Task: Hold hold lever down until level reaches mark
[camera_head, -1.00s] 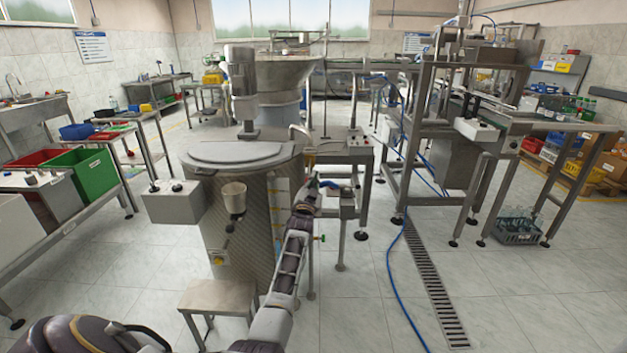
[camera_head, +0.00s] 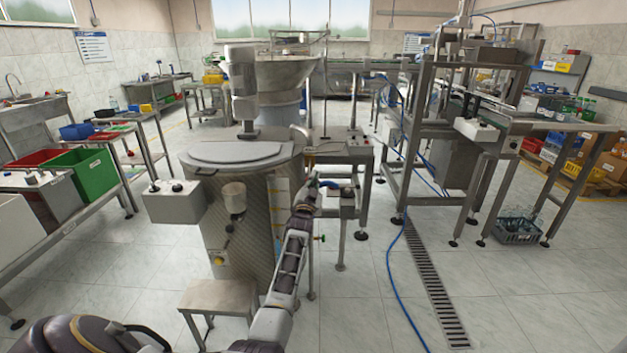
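My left gripper (camera_head: 308,192) is at the right side of a large steel tank (camera_head: 235,235). Its fingers are small and partly hidden by my arm, so I cannot tell whether they are open. A blue lever-like handle (camera_head: 341,186) is just right of the gripper, over a small stand; contact is unclear. A narrow upright strip with yellow marks (camera_head: 277,215), perhaps a level gauge, runs down the tank's side; its level is too small to read. A small pale cup-like vessel (camera_head: 234,197) is on the tank's front. My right gripper is not in view.
A control box (camera_head: 175,202) with black knobs juts from the tank's left. A low step stool (camera_head: 218,298) stands in front. A metal frame machine (camera_head: 470,130) stands right.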

